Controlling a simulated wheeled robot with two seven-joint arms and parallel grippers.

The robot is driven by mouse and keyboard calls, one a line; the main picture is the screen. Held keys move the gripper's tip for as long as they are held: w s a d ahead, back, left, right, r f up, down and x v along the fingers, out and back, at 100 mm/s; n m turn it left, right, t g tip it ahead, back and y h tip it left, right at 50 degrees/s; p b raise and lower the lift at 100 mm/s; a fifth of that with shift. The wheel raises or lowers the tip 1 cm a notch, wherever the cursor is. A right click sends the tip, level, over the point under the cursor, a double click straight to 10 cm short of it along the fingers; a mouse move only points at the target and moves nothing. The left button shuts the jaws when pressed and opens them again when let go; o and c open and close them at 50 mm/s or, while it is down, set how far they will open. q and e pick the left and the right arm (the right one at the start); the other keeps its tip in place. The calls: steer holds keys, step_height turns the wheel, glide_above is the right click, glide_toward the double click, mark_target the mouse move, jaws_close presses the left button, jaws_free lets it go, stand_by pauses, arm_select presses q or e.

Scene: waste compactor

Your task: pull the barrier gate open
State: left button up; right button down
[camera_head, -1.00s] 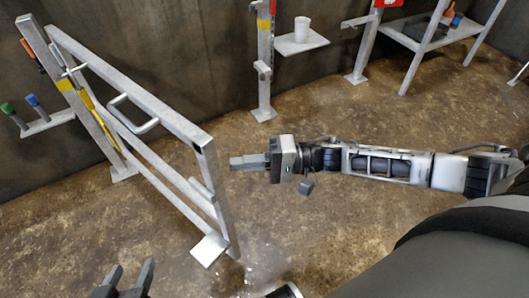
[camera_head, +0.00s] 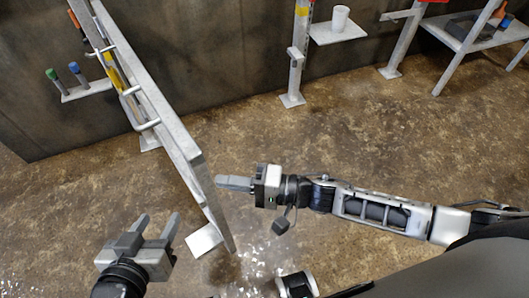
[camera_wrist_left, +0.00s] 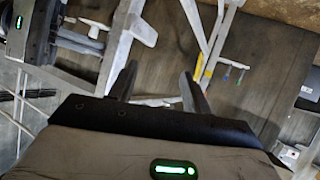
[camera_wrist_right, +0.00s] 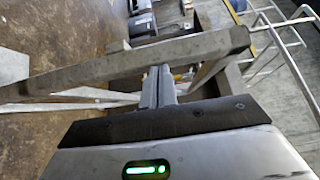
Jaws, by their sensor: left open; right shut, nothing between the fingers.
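The barrier gate (camera_head: 165,125) is a grey metal frame hinged at a post by the back wall. It swings out toward me and is seen nearly edge-on. Its bent bar handle (camera_head: 148,126) sits on the left face. A small plate (camera_head: 204,240) is at the foot of its free end. My right gripper (camera_head: 218,182) is shut and empty, right of the free end; contact is unclear. In the right wrist view a gate bar (camera_wrist_right: 170,55) crosses just before its fingers. My left gripper (camera_head: 160,226) is open and empty, left of the gate, below the handle.
A post (camera_head: 295,65) stands at the back with a shelf (camera_head: 338,33) holding a white cup (camera_head: 340,17). A metal table (camera_head: 465,40) is at the back right. A small shelf (camera_head: 85,91) with blue and green-topped items is at the left wall. The floor between is clear.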

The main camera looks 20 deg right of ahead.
arm_select(q)
steer(key=shift+s+p, duration=0.25)
steer(key=shift+p, duration=0.15)
arm_select(e)
steer(key=s+a, duration=0.3)
steer(key=a, duration=0.5)
steer(key=shift+s+a, duration=0.25)
steer(key=shift+a, duration=0.1)
arm_select(q)
steer(key=shift+w, duration=0.1)
arm_select(e)
steer(key=shift+d+r, duration=0.1)
